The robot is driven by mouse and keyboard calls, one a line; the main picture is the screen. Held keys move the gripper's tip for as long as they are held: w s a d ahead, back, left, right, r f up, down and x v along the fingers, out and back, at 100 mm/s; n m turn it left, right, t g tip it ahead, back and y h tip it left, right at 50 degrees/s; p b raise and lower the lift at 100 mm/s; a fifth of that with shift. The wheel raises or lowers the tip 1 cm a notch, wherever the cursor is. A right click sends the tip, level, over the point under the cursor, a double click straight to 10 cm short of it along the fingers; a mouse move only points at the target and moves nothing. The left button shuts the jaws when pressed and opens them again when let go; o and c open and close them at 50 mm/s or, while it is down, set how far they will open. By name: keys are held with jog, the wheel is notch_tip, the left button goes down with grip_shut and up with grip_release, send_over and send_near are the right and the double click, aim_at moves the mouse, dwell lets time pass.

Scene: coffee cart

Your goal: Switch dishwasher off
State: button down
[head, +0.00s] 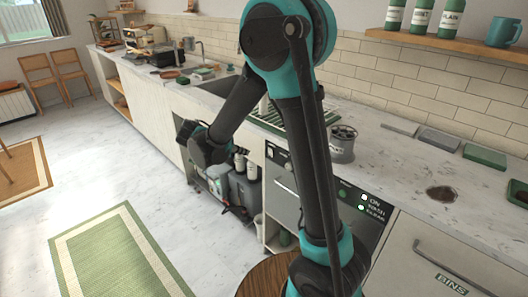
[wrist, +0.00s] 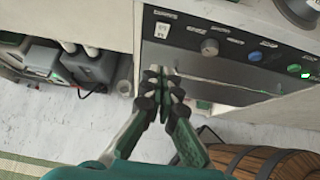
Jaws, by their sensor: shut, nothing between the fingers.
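The dishwasher (wrist: 215,70) fills the upper right of the wrist view, with a dark control panel. A white rocker switch (wrist: 161,30) sits at the panel's left end, under a small label. In the head view my arm hides part of the dishwasher (head: 344,193); a small green light shows there.
Left of the dishwasher, an open cabinet bay holds grey jugs (wrist: 92,66). A wooden barrel (wrist: 268,160) stands low at the right. The counter (head: 400,160) above carries a metal tin (head: 342,146). Floor is clear beside a green mat (head: 115,258).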

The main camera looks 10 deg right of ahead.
aim_at(271, 151)
jog(key=shift+w+d+r+x, duration=0.15)
jog(key=shift+d+r+x, duration=0.15)
jog(key=shift+x, duration=1.85)
jog(key=shift+w+d+r+x, duration=0.2)
jog(key=shift+r+x, duration=0.2)
jog(key=shift+x, duration=1.75)
jog(key=shift+w+d+r+x, duration=0.15)
jog(key=shift+r+x, duration=0.25)
jog(key=shift+x, duration=1.7)
jog(key=shift+d, duration=0.15)
jog(key=shift+w+d+r, duration=0.1)
jog(key=shift+w+d, duration=0.1)
jog(key=shift+d, duration=0.1)
jog(key=shift+r, duration=0.1)
jog(key=shift+r, duration=0.7)
